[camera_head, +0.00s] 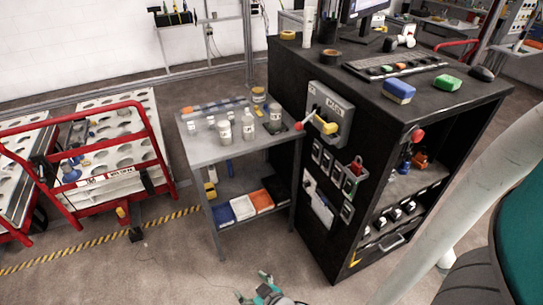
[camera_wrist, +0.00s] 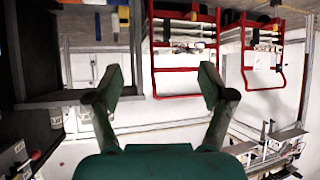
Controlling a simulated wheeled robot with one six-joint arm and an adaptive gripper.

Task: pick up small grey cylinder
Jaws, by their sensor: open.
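Several grey cylindrical containers stand upright on the small grey side table (camera_head: 198,150). They include a light grey one (camera_head: 225,131) at the front, a labelled one (camera_head: 248,126) beside it and a larger one (camera_head: 275,117) to the right. I cannot tell which one the task means. My gripper (camera_head: 262,288) shows only in part at the bottom edge, low in front of the table and apart from it. In the wrist view my gripper (camera_wrist: 161,78) is open with nothing between its fingers. Small cylinders (camera_wrist: 56,118) show left of it there.
A black cabinet (camera_head: 320,230) with a monitor and keyboard adjoins the table's right side. Red-framed carts (camera_head: 160,150) stand on the left. The table's lower shelf holds coloured boxes (camera_head: 261,200). Floor with a yellow-black stripe (camera_head: 60,257) is open in front.

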